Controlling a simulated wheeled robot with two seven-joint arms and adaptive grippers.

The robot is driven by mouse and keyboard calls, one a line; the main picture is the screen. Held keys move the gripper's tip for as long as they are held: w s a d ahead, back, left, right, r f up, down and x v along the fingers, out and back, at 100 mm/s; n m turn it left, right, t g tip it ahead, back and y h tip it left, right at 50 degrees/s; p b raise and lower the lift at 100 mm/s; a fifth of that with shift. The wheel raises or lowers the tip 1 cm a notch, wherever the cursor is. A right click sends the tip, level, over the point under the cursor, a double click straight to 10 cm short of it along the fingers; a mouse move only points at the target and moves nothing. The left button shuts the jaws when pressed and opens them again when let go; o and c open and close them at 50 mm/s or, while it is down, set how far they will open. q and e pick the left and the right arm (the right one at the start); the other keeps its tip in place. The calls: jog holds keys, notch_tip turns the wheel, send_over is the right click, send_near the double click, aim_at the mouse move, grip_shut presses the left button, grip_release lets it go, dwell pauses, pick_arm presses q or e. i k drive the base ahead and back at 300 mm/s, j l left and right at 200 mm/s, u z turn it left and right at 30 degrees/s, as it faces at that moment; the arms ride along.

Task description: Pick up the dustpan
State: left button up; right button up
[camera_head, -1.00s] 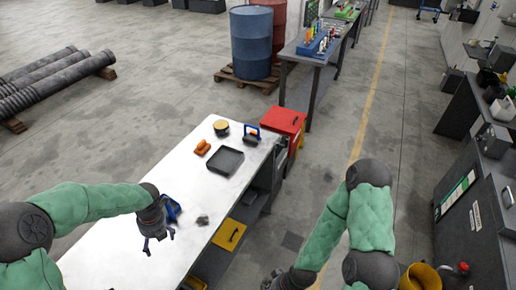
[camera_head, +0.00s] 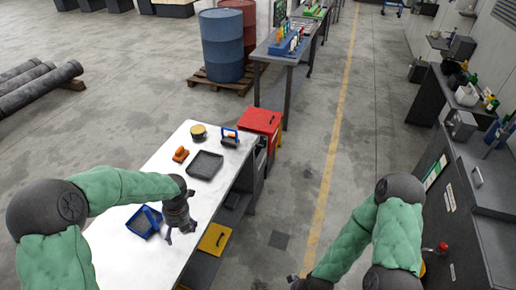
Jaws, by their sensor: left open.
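A blue, pan-shaped object with a dark inside (camera_head: 143,222), probably the dustpan, lies on the white table (camera_head: 120,256) near its left side. My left gripper (camera_head: 182,236) is open and empty, fingers pointing down, just right of this object and apart from it. A black square tray (camera_head: 206,165) lies farther back on the table. My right gripper (camera_head: 308,284) is at the bottom edge, off the table over the floor; it is cut off, so its jaws cannot be judged.
An orange item (camera_head: 180,155), a yellow-topped round tin (camera_head: 198,132) and a blue-handled item (camera_head: 230,138) stand at the table's back. A red bin (camera_head: 261,122) stands beyond its corner. A yellow drawer or box (camera_head: 214,239) shows below its right edge. The aisle floor is clear.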

aim_at(146, 220)
jog(key=u, duration=1.3)
